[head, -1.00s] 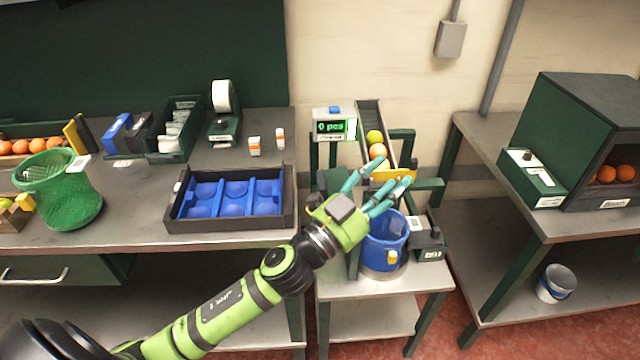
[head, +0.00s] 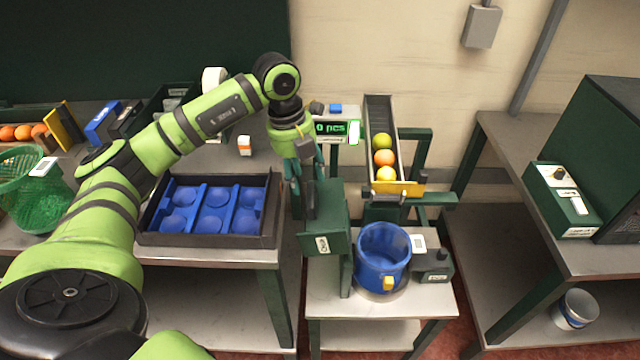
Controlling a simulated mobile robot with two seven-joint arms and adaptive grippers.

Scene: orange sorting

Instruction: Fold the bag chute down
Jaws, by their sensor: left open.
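A sloped chute (head: 380,112) with dark side walls stands behind the blue bucket (head: 372,275). A yellow piece (head: 412,188) crosses its lower end, and three round fruits (head: 384,158) lie in it. A dark green box (head: 318,242) with a white label stands upright left of the bucket. I cannot tell which of these parts is the bag chute. My left gripper (head: 300,195) is open, with its teal fingers pointing down just behind and left of the green box; they are partly hidden, and contact is unclear. My right gripper is not in view.
A black tray with blue cups (head: 273,232) lies on the left bench, close to my left gripper. A counter display (head: 331,128) stands behind the gripper. A small black device (head: 432,262) sits right of the bucket.

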